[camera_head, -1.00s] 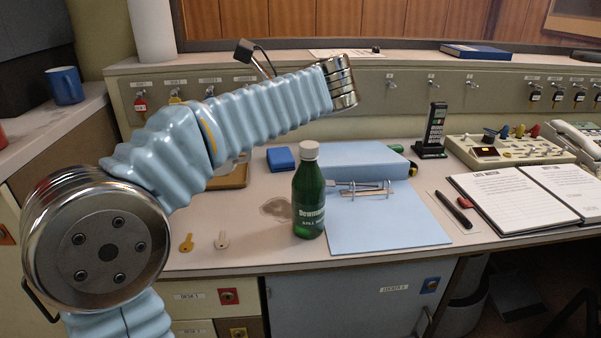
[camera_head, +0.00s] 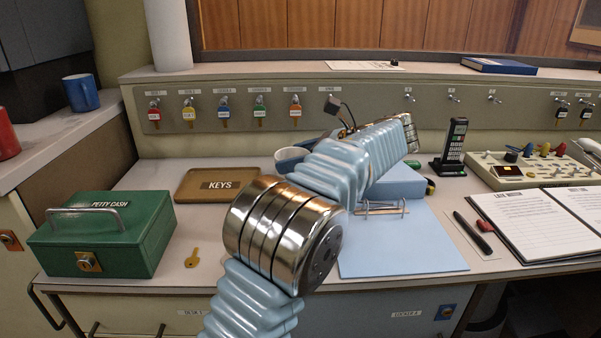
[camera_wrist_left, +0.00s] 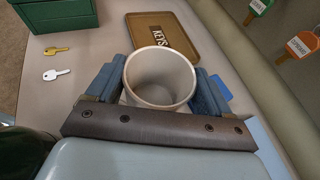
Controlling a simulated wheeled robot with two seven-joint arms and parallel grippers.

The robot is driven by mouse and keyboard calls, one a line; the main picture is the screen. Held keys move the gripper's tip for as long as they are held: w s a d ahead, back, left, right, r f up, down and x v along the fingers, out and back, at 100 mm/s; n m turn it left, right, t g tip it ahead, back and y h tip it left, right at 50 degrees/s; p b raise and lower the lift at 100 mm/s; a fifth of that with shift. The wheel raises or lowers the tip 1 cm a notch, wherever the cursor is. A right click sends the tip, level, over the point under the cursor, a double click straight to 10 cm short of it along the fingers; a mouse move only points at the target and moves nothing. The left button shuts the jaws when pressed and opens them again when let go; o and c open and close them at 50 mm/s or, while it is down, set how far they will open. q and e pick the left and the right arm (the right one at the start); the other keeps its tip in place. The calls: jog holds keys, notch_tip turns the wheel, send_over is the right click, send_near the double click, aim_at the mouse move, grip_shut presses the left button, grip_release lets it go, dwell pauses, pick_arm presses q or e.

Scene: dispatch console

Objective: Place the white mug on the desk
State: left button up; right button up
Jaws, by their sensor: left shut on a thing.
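The white mug (camera_wrist_left: 160,78) is held upright between the blue fingers of my left gripper (camera_wrist_left: 158,88) in the left wrist view. Its open rim faces the camera and it looks empty. My arm hides most of my left gripper there. I cannot tell whether the mug's base touches the desk. My right gripper is not in view.
A brown KEYS tray (camera_head: 190,190), a green petty cash box (camera_head: 105,245) and a loose key (camera_head: 192,257) lie on the left. A pale blue clipboard (camera_head: 420,250), phone (camera_head: 453,147) and open logbook (camera_head: 530,225) are on the right. A dark green object (camera_wrist_left: 22,150) edges the wrist view.

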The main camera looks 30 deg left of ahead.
pick_arm(q)
jog(key=shift+w+d+f, duration=0.1)
jog(key=shift+w+f, duration=0.1)
jog(key=shift+f, duration=0.1)
notch_tip(320, 180, down, 3)
jog(key=shift+w+f+b, duration=0.15)
jog(key=shift+f+b, duration=0.05)
jog(key=shift+b, duration=0.2)
jog(key=o, duration=1.6)
jog(key=p+v, duration=0.2)
jog(key=v, duration=0.9)
jog(key=shift+d+r+p, duration=0.1)
jog(key=shift+r+p, duration=0.05)
jog(key=shift+p, duration=0.15)
jog(key=shift+d+r, duration=0.1)
jog(key=shift+d, duration=0.3)
